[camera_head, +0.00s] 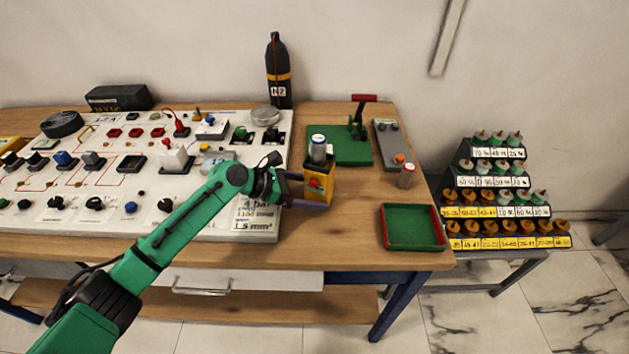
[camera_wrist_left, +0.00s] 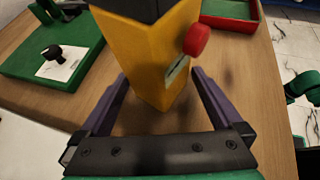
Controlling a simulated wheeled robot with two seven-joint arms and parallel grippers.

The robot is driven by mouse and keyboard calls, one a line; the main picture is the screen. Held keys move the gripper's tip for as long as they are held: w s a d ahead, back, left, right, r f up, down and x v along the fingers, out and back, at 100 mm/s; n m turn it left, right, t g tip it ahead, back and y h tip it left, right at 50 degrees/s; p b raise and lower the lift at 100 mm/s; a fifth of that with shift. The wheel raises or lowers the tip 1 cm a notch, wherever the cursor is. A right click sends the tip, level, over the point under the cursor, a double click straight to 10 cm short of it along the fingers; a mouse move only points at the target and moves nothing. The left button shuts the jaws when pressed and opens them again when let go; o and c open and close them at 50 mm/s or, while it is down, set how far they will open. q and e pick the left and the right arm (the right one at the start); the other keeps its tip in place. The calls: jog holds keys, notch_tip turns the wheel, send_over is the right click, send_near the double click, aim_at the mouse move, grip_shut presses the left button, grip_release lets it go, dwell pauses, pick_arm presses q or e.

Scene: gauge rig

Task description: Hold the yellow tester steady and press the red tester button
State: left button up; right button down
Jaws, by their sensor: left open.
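The yellow tester (camera_head: 326,187) stands on the wooden table just right of the white panel. In the left wrist view a gap shows by the fingers; whether either touches is unclear.
The white panel (camera_head: 262,228) with knobs and switches lies under my left arm. A green plate (camera_head: 350,150) with a red-handled device is behind the tester. Bare tabletop lies between.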

pick_arm(q)
jog(key=shift+d+f, duration=0.1)
jog(key=c, duration=0.5)
dwell(1.7)
